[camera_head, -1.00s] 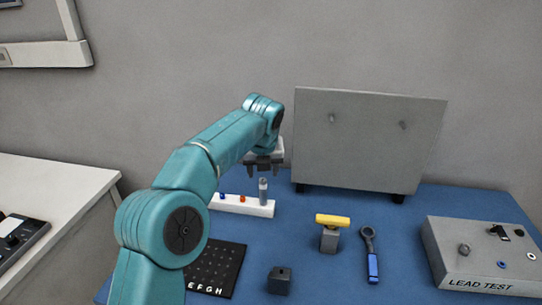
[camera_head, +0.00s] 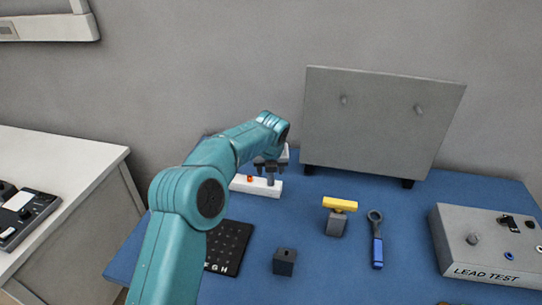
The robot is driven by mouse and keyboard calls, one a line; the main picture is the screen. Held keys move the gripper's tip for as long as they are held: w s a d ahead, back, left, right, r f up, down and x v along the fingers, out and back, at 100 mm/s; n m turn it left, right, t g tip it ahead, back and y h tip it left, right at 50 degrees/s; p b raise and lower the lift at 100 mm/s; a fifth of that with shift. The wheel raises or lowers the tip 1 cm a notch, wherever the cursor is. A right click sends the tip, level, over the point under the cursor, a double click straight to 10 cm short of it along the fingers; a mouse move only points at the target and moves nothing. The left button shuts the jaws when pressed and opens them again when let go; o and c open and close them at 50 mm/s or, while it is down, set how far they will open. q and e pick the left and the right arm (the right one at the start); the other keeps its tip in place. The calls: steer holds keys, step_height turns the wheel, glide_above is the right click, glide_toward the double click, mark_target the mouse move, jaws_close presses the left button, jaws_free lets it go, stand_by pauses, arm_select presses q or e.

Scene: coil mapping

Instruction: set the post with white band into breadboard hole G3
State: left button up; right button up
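A grey post (camera_head: 270,179) stands upright at the right end of a white rack (camera_head: 254,187); its band is too small to make out. My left gripper (camera_head: 269,167) points down right over the post, with its fingers apart on either side of the post's top. Contact with the post cannot be told. The black breadboard (camera_head: 232,243) lies at the front left of the blue table, with white letters along its near edge. My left arm covers its left part, and hole G3 cannot be singled out. My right gripper is not in view.
An orange-topped piece (camera_head: 250,179) is also in the rack. A grey panel (camera_head: 380,125) and LEAD TEST box (camera_head: 490,248) are behind and right.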

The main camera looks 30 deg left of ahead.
mark_target(271, 184)
arm_select(q)
steer(key=x, duration=0.2)
steer(key=shift+w+a+f, duration=0.15)
steer(key=shift+w+f, duration=0.05)
steer(key=shift+w, duration=0.05)
steer(key=shift+w+f, duration=0.15)
steer(key=shift+f, duration=0.1)
jaws_close()
steer(key=c, duration=0.8)
jaws_free()
jaws_close()
steer(key=shift+r+p, duration=0.1)
steer(key=shift+p, duration=0.2)
